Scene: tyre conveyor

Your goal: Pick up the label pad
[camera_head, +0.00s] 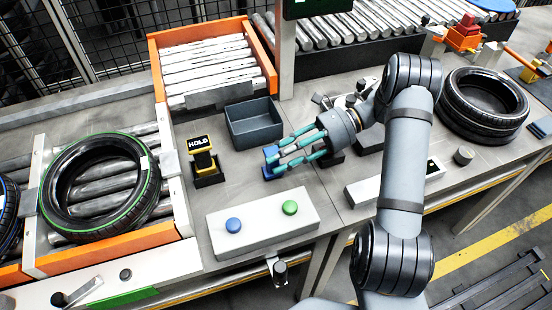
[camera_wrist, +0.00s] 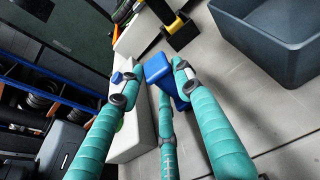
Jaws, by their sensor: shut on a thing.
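The label pad seems to be the small blue block (camera_head: 270,154) on the grey table, left of my fingertips. It also shows in the wrist view (camera_wrist: 158,70), between the ends of my teal fingers. My gripper (camera_head: 274,161) reaches in from the right, low over the table, with its fingers closed around the blue block. The fingers hide part of the block. I cannot tell whether the block still touches the table.
A grey open bin (camera_head: 254,124) stands just behind the block. A yellow HOLD stand (camera_head: 204,163) is to the left. A white box with blue and green buttons (camera_head: 262,222) is in front.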

